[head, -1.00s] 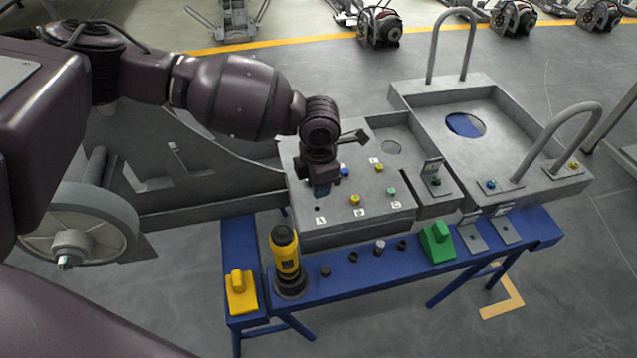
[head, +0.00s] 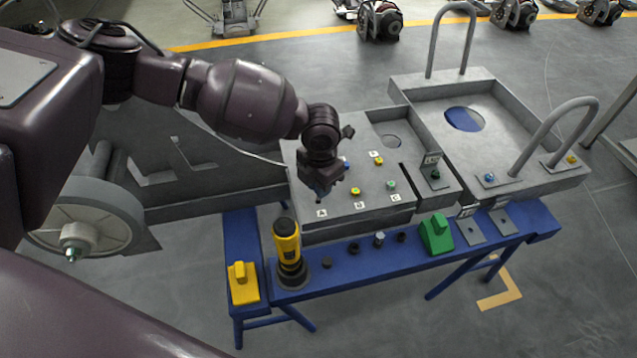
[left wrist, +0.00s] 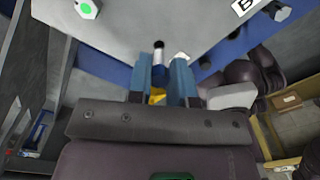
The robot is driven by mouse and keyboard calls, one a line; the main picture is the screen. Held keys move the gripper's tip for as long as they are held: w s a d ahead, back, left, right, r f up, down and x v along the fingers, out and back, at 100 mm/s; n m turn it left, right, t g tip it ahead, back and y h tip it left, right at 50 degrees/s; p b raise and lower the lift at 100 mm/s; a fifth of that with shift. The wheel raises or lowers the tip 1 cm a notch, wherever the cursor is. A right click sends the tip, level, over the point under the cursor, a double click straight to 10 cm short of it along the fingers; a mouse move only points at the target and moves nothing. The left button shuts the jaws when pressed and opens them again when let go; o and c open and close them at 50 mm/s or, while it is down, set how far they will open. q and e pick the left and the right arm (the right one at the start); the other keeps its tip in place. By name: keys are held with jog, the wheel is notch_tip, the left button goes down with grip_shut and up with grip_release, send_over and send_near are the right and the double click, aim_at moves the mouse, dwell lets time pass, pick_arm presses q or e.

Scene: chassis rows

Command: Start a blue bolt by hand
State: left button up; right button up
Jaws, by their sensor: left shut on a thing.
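My left gripper (head: 321,192) points down over the front left of the grey chassis plate (head: 340,206), just behind the label A (head: 322,213). In the left wrist view its two blue-grey fingers (left wrist: 161,82) are closed around a narrow blue bolt (left wrist: 158,73) with a dark end toward the plate. The hole near label A is hidden by the gripper in the head view, and I cannot tell whether the bolt touches it. Another blue-marked bolt (head: 347,163) sits on the plate behind the gripper, partly covered. My right gripper is not in view.
A blue bench (head: 340,262) in front carries a yellow driver (head: 287,245), a yellow block (head: 243,285), a green block (head: 436,235) and small dark parts. A grey tray (head: 520,155) with hoops stands right.

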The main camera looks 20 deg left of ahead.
pick_arm(q)
jog(key=n, duration=0.1)
jog(key=n+p, duration=0.1)
jog(key=n, duration=0.1)
jog(key=shift+r+n, duration=0.2)
jog(key=shift+n, duration=0.1)
jog(key=n+p, duration=0.1)
jog(key=n, duration=0.2)
jog(key=shift+a, duration=0.1)
jog(key=n+p, duration=0.1)
jog(key=n, duration=0.1)
jog(key=shift+a+f+n, duration=0.1)
jog(key=shift+f+n, duration=0.05)
jog(key=shift+n, duration=0.25)
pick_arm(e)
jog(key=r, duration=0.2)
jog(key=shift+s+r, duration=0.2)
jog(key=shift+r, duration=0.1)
pick_arm(q)
jog(key=shift+f, duration=0.15)
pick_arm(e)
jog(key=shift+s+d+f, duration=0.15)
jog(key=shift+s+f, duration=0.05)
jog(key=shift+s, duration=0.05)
pick_arm(q)
jog(key=shift+f, duration=0.25)
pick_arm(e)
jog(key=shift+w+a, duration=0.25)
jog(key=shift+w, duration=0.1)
